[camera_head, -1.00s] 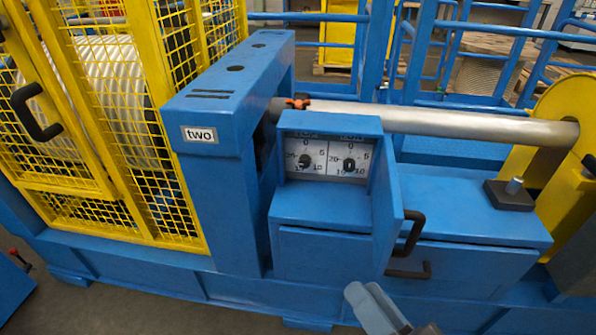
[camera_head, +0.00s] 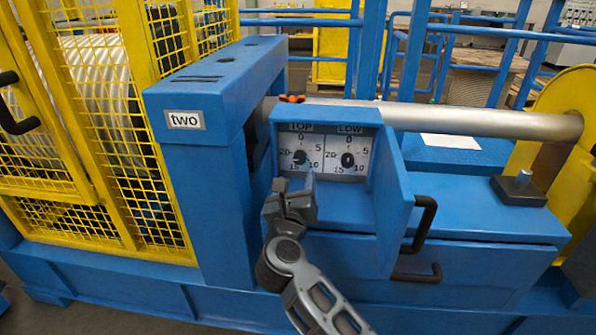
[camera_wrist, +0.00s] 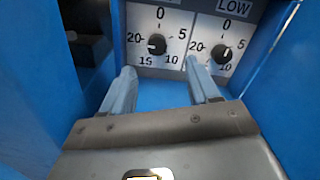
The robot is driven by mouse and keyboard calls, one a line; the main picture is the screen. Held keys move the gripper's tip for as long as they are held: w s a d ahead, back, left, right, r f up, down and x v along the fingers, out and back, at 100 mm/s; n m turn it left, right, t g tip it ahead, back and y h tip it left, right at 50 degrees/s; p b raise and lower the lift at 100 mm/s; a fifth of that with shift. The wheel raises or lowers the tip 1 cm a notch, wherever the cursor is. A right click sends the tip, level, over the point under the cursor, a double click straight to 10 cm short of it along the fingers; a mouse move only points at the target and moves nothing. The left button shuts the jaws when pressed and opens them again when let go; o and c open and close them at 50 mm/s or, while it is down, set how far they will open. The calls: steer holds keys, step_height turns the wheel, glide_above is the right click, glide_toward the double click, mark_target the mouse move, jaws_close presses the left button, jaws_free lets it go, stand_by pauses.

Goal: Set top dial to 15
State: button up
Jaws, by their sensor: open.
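The top dial (camera_head: 299,157) is a small black knob on a white face marked 0, 5, 10, 15 and 20, on the left of the panel; it also shows in the wrist view (camera_wrist: 157,44). The low dial (camera_head: 347,159) sits to its right and also shows in the wrist view (camera_wrist: 222,54). My gripper (camera_head: 295,185) is at the front of the dial box, just below the top dial. In the wrist view its two fingers (camera_wrist: 160,88) are apart with nothing between them, short of the panel. I cannot read the top dial's exact setting.
The box's blue door (camera_head: 393,195) stands open on the right, with a black handle (camera_head: 423,224). A metal shaft (camera_head: 450,119) runs behind the box. A yellow mesh cage (camera_head: 105,120) stands far left.

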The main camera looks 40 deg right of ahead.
mark_target(299, 159)
steer(key=shift+w+d+m, duration=0.35)
steer(key=shift+w+m, duration=0.05)
steer(key=shift+w, duration=0.35)
steer(key=b+x, duration=0.1)
steer(key=x, duration=0.6)
steer(key=shift+w+d, duration=0.1)
steer(key=shift+d, duration=0.1)
steer(key=c, duration=1)
